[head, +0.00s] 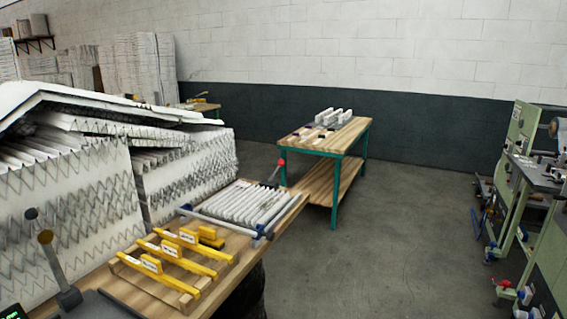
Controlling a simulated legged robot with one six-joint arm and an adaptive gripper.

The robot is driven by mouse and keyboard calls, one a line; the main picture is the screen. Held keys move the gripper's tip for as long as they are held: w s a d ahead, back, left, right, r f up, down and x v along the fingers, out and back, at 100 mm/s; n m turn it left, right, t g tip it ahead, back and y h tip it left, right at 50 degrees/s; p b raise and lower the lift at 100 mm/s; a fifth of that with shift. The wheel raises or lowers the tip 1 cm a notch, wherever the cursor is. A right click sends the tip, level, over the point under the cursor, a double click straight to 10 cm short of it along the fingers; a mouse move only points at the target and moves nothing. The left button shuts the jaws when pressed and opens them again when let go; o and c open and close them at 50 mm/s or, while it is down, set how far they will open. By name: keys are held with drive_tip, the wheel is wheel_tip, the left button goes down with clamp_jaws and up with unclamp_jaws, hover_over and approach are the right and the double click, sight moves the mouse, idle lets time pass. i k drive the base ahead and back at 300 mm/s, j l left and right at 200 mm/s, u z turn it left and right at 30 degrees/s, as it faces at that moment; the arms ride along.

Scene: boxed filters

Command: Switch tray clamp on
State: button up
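A tray (230,226) holding a white pleated filter (243,203) sits on the wooden bench at the centre of the head view. It has a grey-blue bar along its left side and blue fittings at the near right corner. A lever with a red knob (281,162) stands tilted up and to the right at the tray's far end; it appears to be the tray clamp. Whether the clamp is on or off cannot be told. A second grey lever with a dark round knob (46,237) stands at the near left. My gripper is not in view.
A yellow-barred wooden rack (170,262) lies in front of the tray. Tall stacks of pleated filters (75,190) crowd the left. A green-legged table (335,140) stands behind, and green machines (520,135) line the right. The grey floor (390,235) between is clear.

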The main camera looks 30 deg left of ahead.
sight(281, 162)
drive_tip(key=i+u, duration=0.1)
drive_tip(key=u, duration=0.35)
drive_tip(key=i+l+u, duration=0.1)
drive_tip(key=i+u, duration=0.25)
drive_tip(key=i, duration=0.15)
drive_tip(key=i+l+u, duration=0.2)
drive_tip(key=i+u, duration=0.15)
drive_tip(key=i+l, duration=0.45)
drive_tip(key=i, duration=0.25)
drive_tip(key=i+l+u, duration=0.15)
drive_tip(key=i+l, duration=0.3)
drive_tip(key=i, duration=0.25)
drive_tip(key=i+l, duration=0.55)
drive_tip(key=i+j+u, duration=0.05)
drive_tip(key=i, duration=0.05)
